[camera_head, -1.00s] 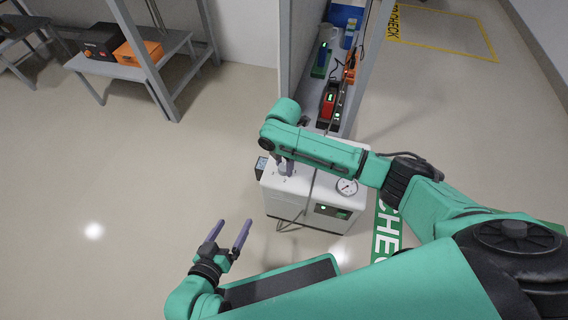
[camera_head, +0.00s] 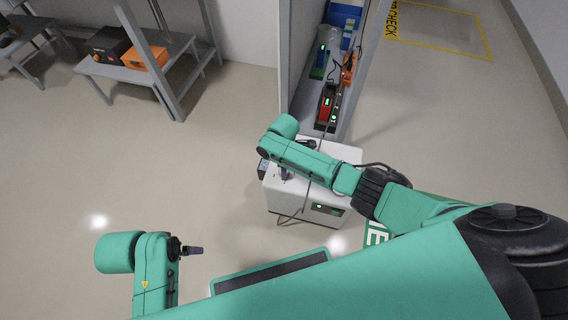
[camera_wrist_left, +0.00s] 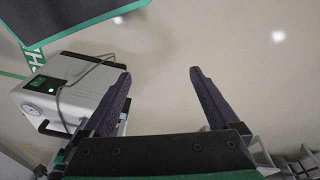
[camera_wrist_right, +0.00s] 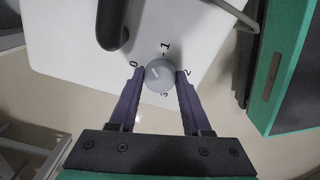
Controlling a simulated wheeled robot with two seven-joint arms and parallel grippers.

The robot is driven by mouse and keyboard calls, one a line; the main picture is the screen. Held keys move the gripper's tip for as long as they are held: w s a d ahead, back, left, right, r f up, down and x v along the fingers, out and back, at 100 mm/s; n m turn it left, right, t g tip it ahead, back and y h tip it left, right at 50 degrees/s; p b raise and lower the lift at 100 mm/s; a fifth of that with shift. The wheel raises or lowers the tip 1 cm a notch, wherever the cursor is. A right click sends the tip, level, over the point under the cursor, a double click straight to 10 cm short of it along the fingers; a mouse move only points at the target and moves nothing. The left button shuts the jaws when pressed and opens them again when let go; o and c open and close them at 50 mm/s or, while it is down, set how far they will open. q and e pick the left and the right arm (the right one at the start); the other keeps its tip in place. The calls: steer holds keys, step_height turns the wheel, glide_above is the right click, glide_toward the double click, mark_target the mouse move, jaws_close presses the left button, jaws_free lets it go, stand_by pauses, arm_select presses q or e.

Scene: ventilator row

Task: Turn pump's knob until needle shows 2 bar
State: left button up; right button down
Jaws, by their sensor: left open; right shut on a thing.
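The white pump (camera_head: 335,152) stands on the floor, with a lit green display on its front. Its grey round knob (camera_wrist_right: 160,76) is on the top face, ringed by the printed numbers 0, 1, 2 and 3. My right gripper (camera_wrist_right: 161,72) is shut on the knob, one finger on each side. The pump (camera_wrist_left: 75,68) also shows in the left wrist view, with its round gauge (camera_wrist_left: 33,109) too small to read the needle. In the head view my right arm hides the gauge. My left gripper (camera_wrist_left: 160,73) is open and empty, away from the pump.
A grey shelf (camera_head: 318,120) with several devices stands behind the pump. A black handle (camera_wrist_right: 112,28) on the pump top is near the knob. A cable (camera_head: 298,213) hangs at the pump's front. Open floor (camera_head: 180,170) lies to the left.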

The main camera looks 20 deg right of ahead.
steer(key=shift+m+p, duration=0.5)
steer(key=shift+m, duration=0.6)
arm_select(q)
steer(key=shift+w+a+f, duration=0.1)
steer(key=shift+w+f, duration=0.1)
steer(key=shift+f, duration=1.15)
steer(key=shift+w+a+f, duration=0.1)
steer(key=shift+w+f, duration=0.05)
steer(key=shift+f, duration=1.2)
arm_select(e)
steer(key=shift+m, duration=0.7)
steer(key=shift+c, duration=1.8)
jaws_free()
